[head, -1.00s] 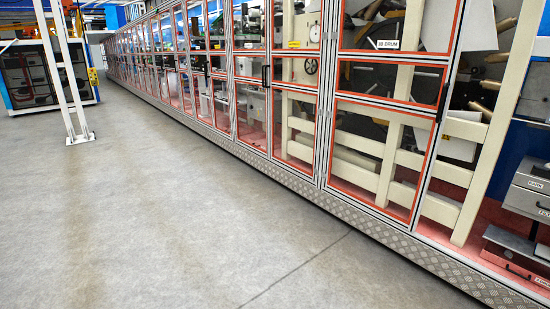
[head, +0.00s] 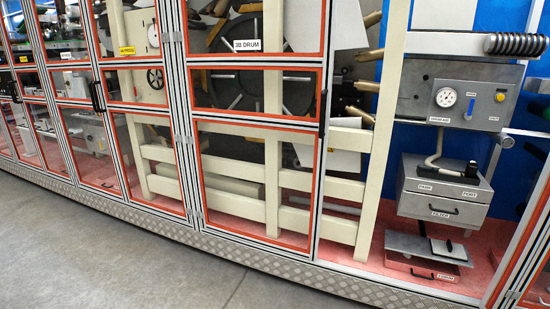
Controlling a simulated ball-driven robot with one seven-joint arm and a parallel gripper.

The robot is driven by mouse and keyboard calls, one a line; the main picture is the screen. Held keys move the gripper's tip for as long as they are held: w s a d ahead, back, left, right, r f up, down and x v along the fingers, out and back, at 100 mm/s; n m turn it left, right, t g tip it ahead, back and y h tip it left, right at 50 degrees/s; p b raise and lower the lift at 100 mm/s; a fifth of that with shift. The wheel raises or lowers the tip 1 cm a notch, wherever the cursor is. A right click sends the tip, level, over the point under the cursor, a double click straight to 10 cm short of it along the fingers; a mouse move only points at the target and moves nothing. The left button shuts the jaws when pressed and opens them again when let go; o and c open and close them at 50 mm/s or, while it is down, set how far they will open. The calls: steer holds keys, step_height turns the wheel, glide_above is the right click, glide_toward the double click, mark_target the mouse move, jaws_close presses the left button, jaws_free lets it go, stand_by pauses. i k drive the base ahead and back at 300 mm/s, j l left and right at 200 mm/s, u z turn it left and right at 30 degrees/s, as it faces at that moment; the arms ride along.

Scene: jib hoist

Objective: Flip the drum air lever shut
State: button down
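A grey control panel (head: 415,106) hangs at the upper right of the head view, behind the frame opening. It carries a round white gauge (head: 446,97) above a small label that appears to read DRUM AIR (head: 439,120). Just right of the gauge is a small blue lever (head: 470,108), standing roughly upright. Small labels sit above it and to its right, too small to read surely. My gripper is not in view.
Below the panel are a grey drawer box (head: 440,207) with a bent hose on top and a low red drawer (head: 420,268). A ribbed black roller (head: 515,44) juts out above. Closed red-framed doors (head: 258,180) line the left. Grey floor (head: 150,265) is clear in front.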

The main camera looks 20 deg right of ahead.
mark_target(468, 116)
steer(key=i+l+z, duration=0.25)
steer(key=i+z, duration=0.65)
steer(key=i, duration=0.15)
steer(key=i+j+z, duration=0.1)
steer(key=i+z, duration=0.35)
steer(key=i, duration=0.1)
